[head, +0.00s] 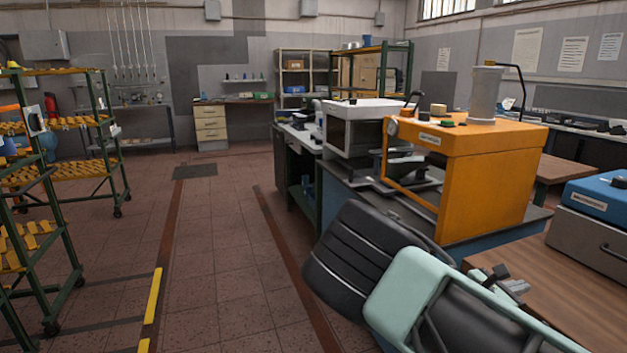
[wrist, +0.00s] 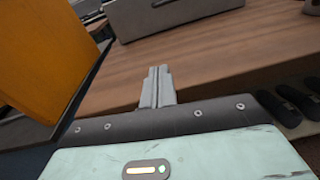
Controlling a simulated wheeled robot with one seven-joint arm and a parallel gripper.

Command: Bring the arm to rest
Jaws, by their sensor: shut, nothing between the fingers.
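My gripper (wrist: 158,72) points out over a brown wooden tabletop in the wrist view, its two grey fingers pressed together with nothing between them. In the head view my gripper (head: 514,287) shows small at the lower right, beyond my mint-green and black arm links. My arm is bent and reaches over the near edge of the wooden table (head: 590,298). The gripper's exact height above the tabletop cannot be told.
An orange machine (head: 485,185) stands close left of the gripper. A blue-topped grey machine (head: 590,235) sits on the table ahead. Dark shoe-like items (wrist: 300,102) lie lower right in the wrist view. Shelf racks (head: 62,180) stand left; the tiled floor (head: 225,240) between is open.

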